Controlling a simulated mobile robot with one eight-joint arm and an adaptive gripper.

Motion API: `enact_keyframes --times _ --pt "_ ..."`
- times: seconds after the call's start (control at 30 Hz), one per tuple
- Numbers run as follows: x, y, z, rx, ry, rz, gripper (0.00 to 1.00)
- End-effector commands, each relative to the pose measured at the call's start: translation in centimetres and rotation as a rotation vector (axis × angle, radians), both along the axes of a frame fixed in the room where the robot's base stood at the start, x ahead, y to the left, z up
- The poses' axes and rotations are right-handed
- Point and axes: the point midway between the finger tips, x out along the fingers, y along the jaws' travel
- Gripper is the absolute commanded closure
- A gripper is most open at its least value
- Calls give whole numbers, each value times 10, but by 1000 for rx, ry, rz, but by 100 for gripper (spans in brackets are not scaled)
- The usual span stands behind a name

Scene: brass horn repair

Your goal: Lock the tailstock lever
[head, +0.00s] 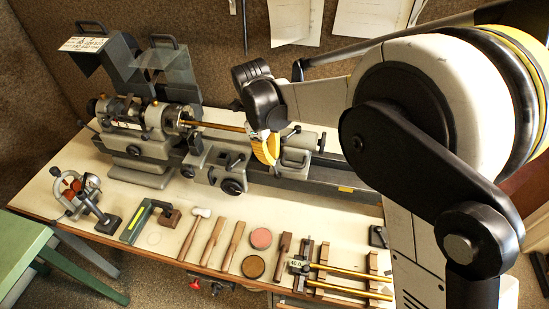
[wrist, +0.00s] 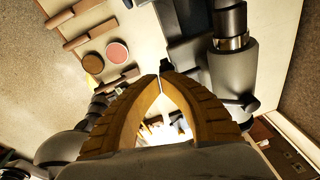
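The lathe's tailstock (head: 300,143) is a grey block on the right part of the lathe bed, partly behind my gripper in the head view. A small black-knobbed lever (head: 297,129) stands at its top; I cannot tell for sure that it is the locking lever. A grey cylindrical body, seemingly the tailstock (wrist: 232,72), is at the right in the wrist view, with a dark lever (wrist: 247,104) on its side. My gripper (head: 272,160), with yellow fingers, points down beside the tailstock. Its fingertips meet in the wrist view (wrist: 161,77). A small black knob shows just beyond them; contact is unclear.
The headstock (head: 150,118) and a brass tube (head: 215,125) lie left of my gripper, with the carriage (head: 228,167) in front.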

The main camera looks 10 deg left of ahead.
Motion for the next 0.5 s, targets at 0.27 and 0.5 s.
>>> enact_keyframes --times 0.27,0.5 --pt "0 5 -1 0 0 0 100" --pt "0 6 -1 0 0 0 100"
